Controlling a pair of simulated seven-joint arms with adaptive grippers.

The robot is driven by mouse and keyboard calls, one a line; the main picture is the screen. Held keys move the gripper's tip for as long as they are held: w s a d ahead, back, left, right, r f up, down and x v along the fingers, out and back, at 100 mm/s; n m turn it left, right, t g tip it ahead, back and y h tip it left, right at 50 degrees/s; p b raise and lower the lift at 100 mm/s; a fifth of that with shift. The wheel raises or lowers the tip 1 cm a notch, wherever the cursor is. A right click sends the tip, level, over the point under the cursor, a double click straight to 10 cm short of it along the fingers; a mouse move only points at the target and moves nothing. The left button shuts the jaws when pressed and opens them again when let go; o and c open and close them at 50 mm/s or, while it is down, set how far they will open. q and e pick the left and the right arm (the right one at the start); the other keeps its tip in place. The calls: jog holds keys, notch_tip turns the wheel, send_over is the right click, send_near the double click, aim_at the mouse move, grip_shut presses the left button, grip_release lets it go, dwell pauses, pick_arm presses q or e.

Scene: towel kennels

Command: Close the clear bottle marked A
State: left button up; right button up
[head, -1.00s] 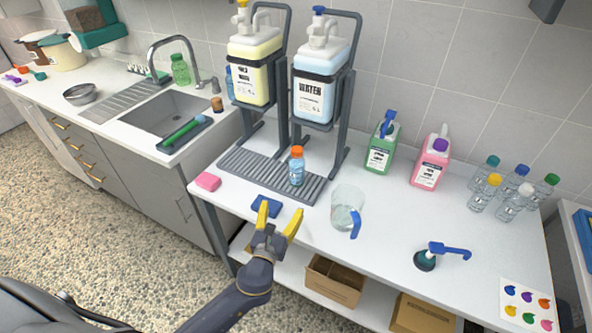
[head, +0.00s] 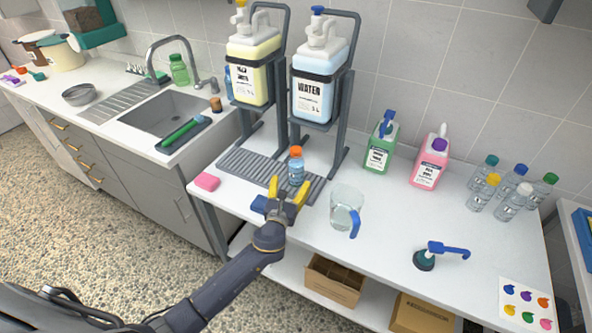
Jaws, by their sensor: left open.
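A small clear bottle (head: 296,170) with an orange top stands upright on the grey slatted drip tray (head: 240,166), in front of the water dispenser. It looks to hold bluish liquid, and I cannot read a letter on it. My left gripper (head: 288,186) is open, with its yellow fingertips close in front of the bottle's lower part. I cannot tell whether they touch it. Several more clear bottles (head: 515,200) with teal, yellow, blue and green caps stand at the right, their marks too small to read. My right gripper is not in view.
Two dispensers, one yellow and one marked WATER (head: 314,97), stand on dark frames behind the tray. A clear jug (head: 342,212) with a blue handle is right of it. A pink sponge (head: 206,182) lies left.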

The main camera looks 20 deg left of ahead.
aim_at(296, 171)
pick_arm(q)
jog(key=shift+w, duration=0.5)
jog(key=shift+w, duration=2.55)
jog(key=shift+c, duration=0.6)
jog(key=c, duration=1.5)
jog(key=shift+r, duration=0.15)
notch_tip(296, 171, up, 20)
jog(key=shift+f, duration=0.15)
